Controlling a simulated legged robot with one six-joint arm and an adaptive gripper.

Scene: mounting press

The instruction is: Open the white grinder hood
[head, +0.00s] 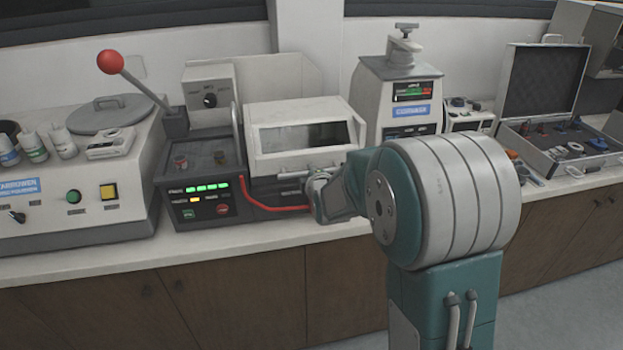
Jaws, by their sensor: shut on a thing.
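The white grinder hood (258,155) stands in the middle of the bench in the head view. It is a boxy white cover with a dark window in its front, and it looks down over its base. A short handle bar (292,175) shows at its lower front edge. My gripper (312,184) is at the lower right front of the hood, at this handle, and is shut on it. My own wrist and arm hide most of the fingers and the right end of the handle, so the exact grip is not clear.
Left of the hood is a dark press unit (200,180) with a red-knobbed lever (111,62) and a red hose (270,207). A polishing machine (85,215) stands far left. Right are a white tester (398,75) and an open case (560,140). The bench's front strip is clear.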

